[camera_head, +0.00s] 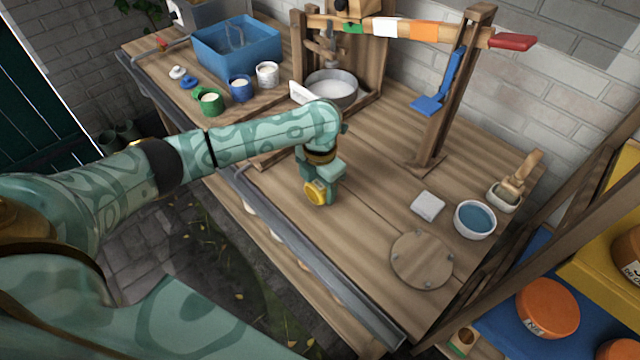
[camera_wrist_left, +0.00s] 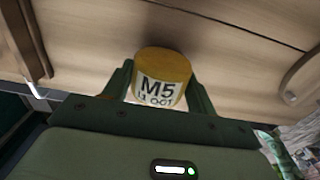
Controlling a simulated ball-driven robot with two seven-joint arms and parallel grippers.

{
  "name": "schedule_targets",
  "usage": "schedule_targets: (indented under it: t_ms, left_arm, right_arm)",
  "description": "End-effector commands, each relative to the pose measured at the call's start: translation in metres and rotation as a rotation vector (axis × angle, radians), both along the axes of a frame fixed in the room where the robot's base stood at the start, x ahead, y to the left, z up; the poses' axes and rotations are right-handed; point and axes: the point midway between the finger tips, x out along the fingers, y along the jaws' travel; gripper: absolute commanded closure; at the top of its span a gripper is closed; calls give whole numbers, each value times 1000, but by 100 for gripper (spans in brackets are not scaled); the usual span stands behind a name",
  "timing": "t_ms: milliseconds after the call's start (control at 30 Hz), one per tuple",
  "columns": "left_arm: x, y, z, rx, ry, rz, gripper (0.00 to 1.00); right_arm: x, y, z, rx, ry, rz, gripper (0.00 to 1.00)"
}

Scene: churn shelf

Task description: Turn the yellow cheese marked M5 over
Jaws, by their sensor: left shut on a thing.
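The yellow cheese marked M5 (camera_head: 318,191) is held between the fingers of my left gripper (camera_head: 322,178), close over the wooden bench. In the left wrist view, the cheese (camera_wrist_left: 162,76) sits between the two green fingers of the left gripper (camera_wrist_left: 160,88), its white M5 label facing the camera. The cheese appears tilted on its side in the head view. I cannot tell whether it touches the bench. My right gripper is not in view.
A round wooden board (camera_head: 421,262), a folded cloth (camera_head: 428,205) and a blue-filled bowl (camera_head: 475,220) stand to the right on the bench (camera_head: 370,170). A press with a pot (camera_head: 331,88) is behind. Orange cheeses (camera_head: 548,306) sit on the right shelf.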

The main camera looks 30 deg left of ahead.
Motion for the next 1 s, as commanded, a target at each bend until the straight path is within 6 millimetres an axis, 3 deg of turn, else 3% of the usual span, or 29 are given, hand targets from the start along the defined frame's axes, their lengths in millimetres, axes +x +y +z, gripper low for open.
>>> schedule_targets:
  t_ms: [667, 700, 767, 1000]
  left_arm:
    - [0, 0, -4, 0, 0, 0, 68]
    - [0, 0, -4, 0, 0, 0, 37]
    - [0, 0, -4, 0, 0, 0, 21]
    - [0, 0, -5, 0, 1, 0, 18]
  right_arm:
    - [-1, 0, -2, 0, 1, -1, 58]
    - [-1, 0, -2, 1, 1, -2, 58]
    - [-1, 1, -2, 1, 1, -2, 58]
    - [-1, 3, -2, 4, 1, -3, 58]
